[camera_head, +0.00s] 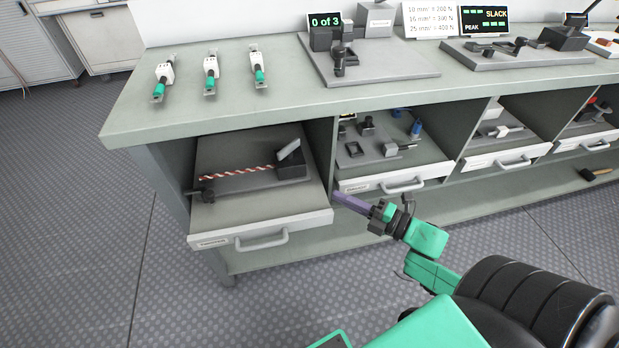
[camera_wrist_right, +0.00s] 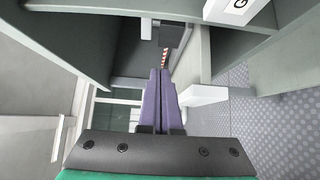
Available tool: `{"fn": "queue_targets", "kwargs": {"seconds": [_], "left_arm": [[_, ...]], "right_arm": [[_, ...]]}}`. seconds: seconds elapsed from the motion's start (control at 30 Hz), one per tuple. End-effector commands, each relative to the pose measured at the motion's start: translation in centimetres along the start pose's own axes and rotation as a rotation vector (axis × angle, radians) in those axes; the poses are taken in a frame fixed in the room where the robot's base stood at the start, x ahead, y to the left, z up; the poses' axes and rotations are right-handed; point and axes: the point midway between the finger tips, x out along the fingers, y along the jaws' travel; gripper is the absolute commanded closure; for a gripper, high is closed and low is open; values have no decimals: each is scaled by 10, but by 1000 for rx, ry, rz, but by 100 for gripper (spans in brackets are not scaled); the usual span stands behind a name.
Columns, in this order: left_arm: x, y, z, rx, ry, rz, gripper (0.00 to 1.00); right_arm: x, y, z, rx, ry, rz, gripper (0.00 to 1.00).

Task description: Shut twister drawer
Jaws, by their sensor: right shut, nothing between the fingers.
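The twister drawer (camera_head: 225,232) is the leftmost drawer under the workbench and stands pulled out, with a grey bar handle (camera_head: 262,241) on its white front. On it lies a dark grey twisting device (camera_head: 230,155) with a red-and-white twisted cord (camera_head: 235,172). My right gripper (camera_head: 338,198) has its purple fingers shut and empty, beside the right end of the drawer front. In the right wrist view the fingers (camera_wrist_right: 158,75) point past the drawer front's end (camera_wrist_right: 203,95). I cannot tell whether they touch it. My left gripper is not in view.
The adjacent drawer (camera_head: 360,183) to the right holds small fixtures and sits further in. More drawers (camera_head: 500,160) follow to the right. The bench top (camera_head: 200,115) carries three fuse-like parts (camera_head: 211,70) and test devices (camera_head: 365,60). The floor in front is clear.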

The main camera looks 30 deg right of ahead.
Motion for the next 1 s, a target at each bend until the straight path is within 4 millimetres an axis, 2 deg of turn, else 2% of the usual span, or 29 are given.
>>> {"fn": "queue_targets", "kwargs": {"seconds": [0.4, 0.5, 0.7, 1.0], "left_arm": [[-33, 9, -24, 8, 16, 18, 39], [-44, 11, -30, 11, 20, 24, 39], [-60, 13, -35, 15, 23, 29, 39], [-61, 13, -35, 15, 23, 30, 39]], "right_arm": [[90, 0, 0, 0, 1, 4, 100], [103, -1, 16, -2, -1, 0, 100], [115, 0, 28, 2, -1, -1, 100], [116, 0, 29, 4, -1, -1, 100]]}}
